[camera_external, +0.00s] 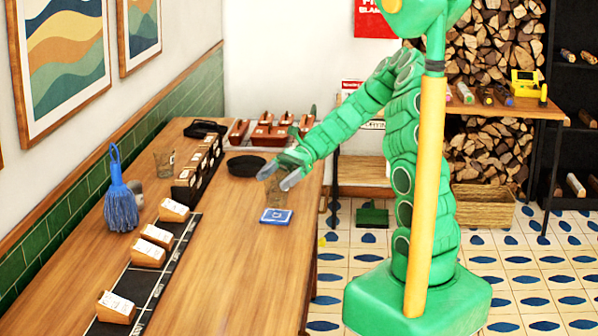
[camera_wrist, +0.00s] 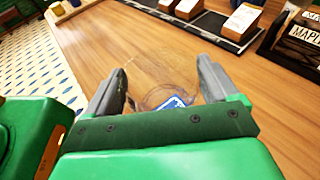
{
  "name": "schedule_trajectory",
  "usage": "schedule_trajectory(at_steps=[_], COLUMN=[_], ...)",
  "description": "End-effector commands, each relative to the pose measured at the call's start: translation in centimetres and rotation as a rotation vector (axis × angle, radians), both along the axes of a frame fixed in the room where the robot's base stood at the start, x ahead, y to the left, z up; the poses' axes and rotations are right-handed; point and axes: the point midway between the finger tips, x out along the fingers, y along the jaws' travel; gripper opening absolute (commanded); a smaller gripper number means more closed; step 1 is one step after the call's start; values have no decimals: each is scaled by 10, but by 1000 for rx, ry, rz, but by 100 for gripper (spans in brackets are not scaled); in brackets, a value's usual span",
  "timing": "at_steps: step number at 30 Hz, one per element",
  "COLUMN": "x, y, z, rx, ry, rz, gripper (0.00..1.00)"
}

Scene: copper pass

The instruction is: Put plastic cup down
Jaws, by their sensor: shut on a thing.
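A clear plastic cup (camera_external: 277,190) is between the fingers of my gripper (camera_external: 278,178), above the wooden counter near its right edge. It also shows in the wrist view (camera_wrist: 160,72), see-through and faint, between the two grey fingers (camera_wrist: 163,80). My gripper is shut on the cup. The cup appears roughly upright, just behind a blue square coaster (camera_external: 276,216). Part of the coaster (camera_wrist: 174,103) shows through or past the cup in the wrist view. I cannot tell whether the cup's bottom touches the counter.
The wooden counter (camera_external: 220,270) is clear in front of the coaster. A round black mat (camera_external: 246,165) lies behind the gripper. Another clear cup (camera_external: 164,161), a blue brush (camera_external: 121,200) and a black strip with labelled blocks (camera_external: 148,253) stand to the left.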

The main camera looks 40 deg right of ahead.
Motion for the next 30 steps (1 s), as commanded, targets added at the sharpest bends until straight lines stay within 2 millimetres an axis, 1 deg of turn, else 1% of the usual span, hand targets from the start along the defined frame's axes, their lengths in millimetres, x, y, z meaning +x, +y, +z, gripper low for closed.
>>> schedule_trajectory(at_steps=[6, 9, 20, 21, 23, 24, 30], x=[2, 2, 1, 1, 1, 1, 1], y=[1, 1, 0, 0, 0, 0, 0], z=[-24, -31, -34, -34, -34, -34, -34], rx=[1, -1, 0, -1, -1, -1, 0], ry=[2, 0, -1, -1, -1, -1, -1], rz=[-2, 0, 0, 0, 0, 0, 0], gripper=[59, 59, 59, 89, 98, 100, 100])
